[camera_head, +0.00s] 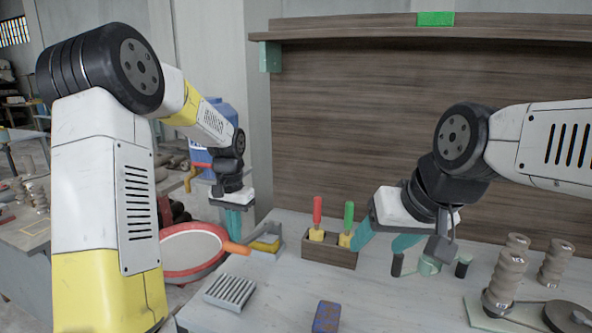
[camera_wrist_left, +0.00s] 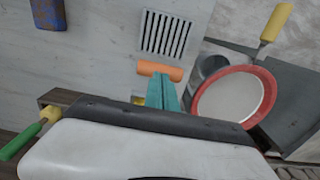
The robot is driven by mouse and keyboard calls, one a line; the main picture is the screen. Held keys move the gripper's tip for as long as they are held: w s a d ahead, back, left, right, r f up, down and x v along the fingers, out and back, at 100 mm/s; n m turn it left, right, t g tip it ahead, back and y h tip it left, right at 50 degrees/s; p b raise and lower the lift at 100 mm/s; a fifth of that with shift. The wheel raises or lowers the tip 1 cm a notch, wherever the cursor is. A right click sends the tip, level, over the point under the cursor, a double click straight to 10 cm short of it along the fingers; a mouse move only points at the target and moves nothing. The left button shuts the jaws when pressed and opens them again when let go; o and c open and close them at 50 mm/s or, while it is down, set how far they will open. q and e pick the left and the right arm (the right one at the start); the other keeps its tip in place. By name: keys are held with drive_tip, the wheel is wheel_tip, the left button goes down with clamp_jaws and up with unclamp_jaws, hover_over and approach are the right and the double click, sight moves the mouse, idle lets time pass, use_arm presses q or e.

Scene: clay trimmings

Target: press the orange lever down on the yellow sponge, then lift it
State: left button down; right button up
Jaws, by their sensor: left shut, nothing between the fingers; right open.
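The orange lever (camera_head: 236,248) sticks out to the left of a grey press frame (camera_head: 279,238) on the table. The yellow sponge (camera_head: 264,246) lies low in that frame, partly covered by it. My left gripper (camera_head: 233,228) is shut and empty, pointing down just over the lever. In the left wrist view its teal fingers (camera_wrist_left: 160,88) end at the orange lever (camera_wrist_left: 160,70); I cannot tell whether they touch. The sponge is not clear there.
A slotted grey plate (camera_head: 230,291) lies in front of the lever. A red-rimmed round sieve (camera_head: 190,252) is at left. A wooden box (camera_head: 329,254) holds red- and green-handled tools. A blue-brown block (camera_head: 326,317) lies in front. Stacked clay pieces (camera_head: 506,275) stand at right.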

use_arm(q)
drive_tip(key=shift+f, duration=0.15)
idle(0.3)
drive_tip(key=shift+f, duration=0.8)
idle(0.3)
drive_tip(key=shift+r, duration=3.6)
